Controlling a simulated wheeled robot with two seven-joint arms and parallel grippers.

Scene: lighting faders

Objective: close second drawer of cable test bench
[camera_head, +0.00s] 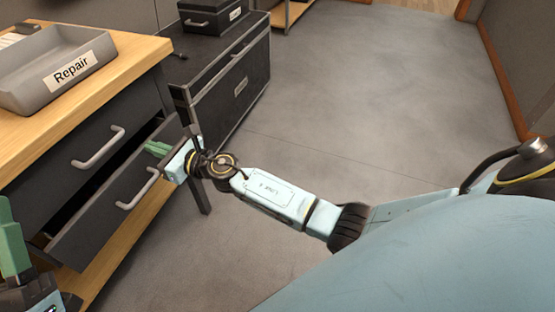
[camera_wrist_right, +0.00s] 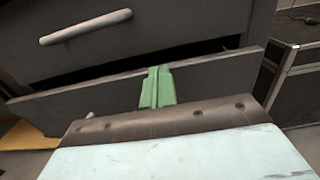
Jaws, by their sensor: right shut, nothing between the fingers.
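The cable test bench (camera_head: 135,62) has a wooden top and dark drawers at the left of the head view. The upper drawer (camera_head: 60,165) looks closed. The second drawer (camera_head: 100,215) below it stands partly open, with a dark gap behind its front; this front also shows in the right wrist view (camera_wrist_right: 80,102). My right gripper (camera_head: 157,148) is shut and empty at the right part of the drawer front. Its green fingers (camera_wrist_right: 157,88) overlap the front's top edge in the wrist view; contact is unclear. My left gripper (camera_head: 14,245) is at the lower left, partly cut off.
A grey tray labelled Repair (camera_head: 62,68) sits on the bench top. A dark cabinet (camera_head: 230,85) with a black case (camera_head: 212,14) on it stands beyond the bench. The grey floor (camera_head: 350,90) to the right is clear.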

